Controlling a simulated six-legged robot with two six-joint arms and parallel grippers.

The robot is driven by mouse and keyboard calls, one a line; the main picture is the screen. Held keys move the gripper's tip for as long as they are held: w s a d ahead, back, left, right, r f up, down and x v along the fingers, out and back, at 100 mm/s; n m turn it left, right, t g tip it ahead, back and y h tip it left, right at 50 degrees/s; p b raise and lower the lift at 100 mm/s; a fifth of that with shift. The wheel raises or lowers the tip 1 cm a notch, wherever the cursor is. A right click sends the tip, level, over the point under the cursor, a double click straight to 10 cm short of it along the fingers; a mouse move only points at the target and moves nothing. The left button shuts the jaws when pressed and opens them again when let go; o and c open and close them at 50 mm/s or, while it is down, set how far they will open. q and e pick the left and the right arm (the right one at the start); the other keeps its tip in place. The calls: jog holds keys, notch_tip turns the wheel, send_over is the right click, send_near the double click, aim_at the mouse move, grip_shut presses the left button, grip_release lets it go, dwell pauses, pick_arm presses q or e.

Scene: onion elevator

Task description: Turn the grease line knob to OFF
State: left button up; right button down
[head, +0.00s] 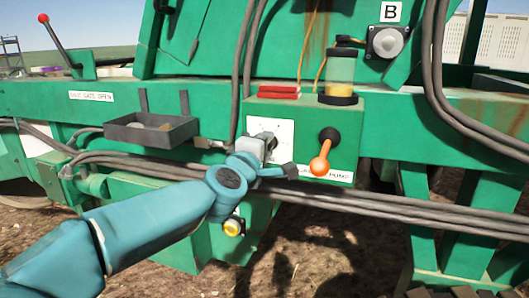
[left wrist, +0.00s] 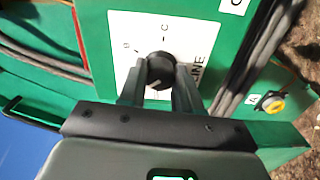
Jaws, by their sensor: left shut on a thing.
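The grease line knob (left wrist: 160,70) is a round black knob on a white label plate (left wrist: 125,30) in the left wrist view. The plate carries letters and part of the word "LINE"; the knob's pointer setting cannot be made out. My left gripper (left wrist: 160,85) has its two fingers on either side of the knob and is shut on it. In the head view my left gripper (head: 265,143) reaches the white plate (head: 284,130) on the green box and hides the knob. My right gripper is not in view.
An orange-balled lever (head: 320,165) sticks out just right of the plate. A clear reservoir (head: 340,72) and red blocks (head: 279,91) stand on the box. A grey tray (head: 150,130) is to the left. Cables (head: 400,207) run below, near a yellow button (head: 233,227).

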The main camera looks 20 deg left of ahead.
pick_arm(q)
jog(key=shift+f+n+b, duration=0.1)
jog(key=shift+n+b, duration=1.35)
jog(key=shift+n, duration=3.45)
jog(key=o, duration=1.1)
jog(key=shift+c, duration=0.2)
